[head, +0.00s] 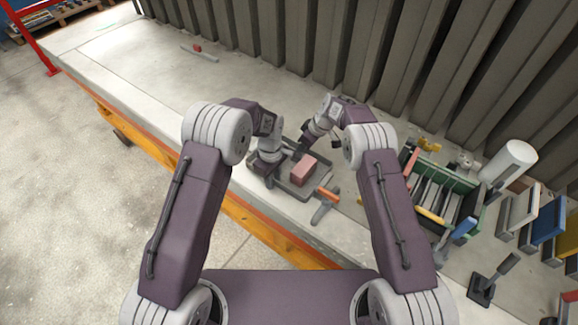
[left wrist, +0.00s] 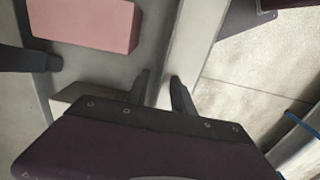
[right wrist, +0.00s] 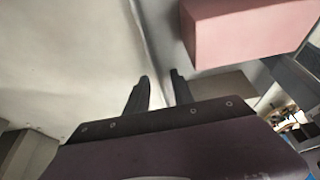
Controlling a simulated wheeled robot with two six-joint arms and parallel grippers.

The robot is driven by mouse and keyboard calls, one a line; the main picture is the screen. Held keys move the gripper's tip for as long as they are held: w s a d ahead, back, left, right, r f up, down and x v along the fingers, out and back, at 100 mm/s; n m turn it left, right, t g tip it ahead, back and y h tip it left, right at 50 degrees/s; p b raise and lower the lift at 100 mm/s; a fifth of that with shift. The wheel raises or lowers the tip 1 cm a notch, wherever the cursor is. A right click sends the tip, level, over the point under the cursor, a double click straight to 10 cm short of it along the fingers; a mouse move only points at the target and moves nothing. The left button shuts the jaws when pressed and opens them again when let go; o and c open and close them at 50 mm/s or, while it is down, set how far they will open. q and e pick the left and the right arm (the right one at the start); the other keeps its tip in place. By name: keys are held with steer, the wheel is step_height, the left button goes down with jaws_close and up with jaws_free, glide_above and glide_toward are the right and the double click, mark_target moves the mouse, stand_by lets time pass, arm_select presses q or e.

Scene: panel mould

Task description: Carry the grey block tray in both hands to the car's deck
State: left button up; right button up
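The grey block tray (head: 287,186) lies on the light bench, with a pink block (head: 303,170) inside it. The block also shows in the left wrist view (left wrist: 85,22) and the right wrist view (right wrist: 245,28). My left gripper (head: 267,172) is at the tray's near left side; in the left wrist view its fingers (left wrist: 160,82) stand on both sides of the tray wall, close against it. My right gripper (head: 307,140) is at the far side; its fingers (right wrist: 160,80) likewise straddle the wall closely. I cannot make out the car's deck.
An orange-handled tool (head: 326,203) lies just right of the tray. A green crate (head: 462,190) with several parts stands farther right, beside a white cylinder (head: 508,162). Dark grey upright panels (head: 330,45) line the back. The bench on the left is mostly clear.

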arm_select(q)
jaws_close()
arm_select(e)
jaws_close()
arm_select(q)
steer(key=shift+r, duration=0.1)
arm_select(e)
steer(key=shift+w+r, duration=0.1)
stand_by(0.9)
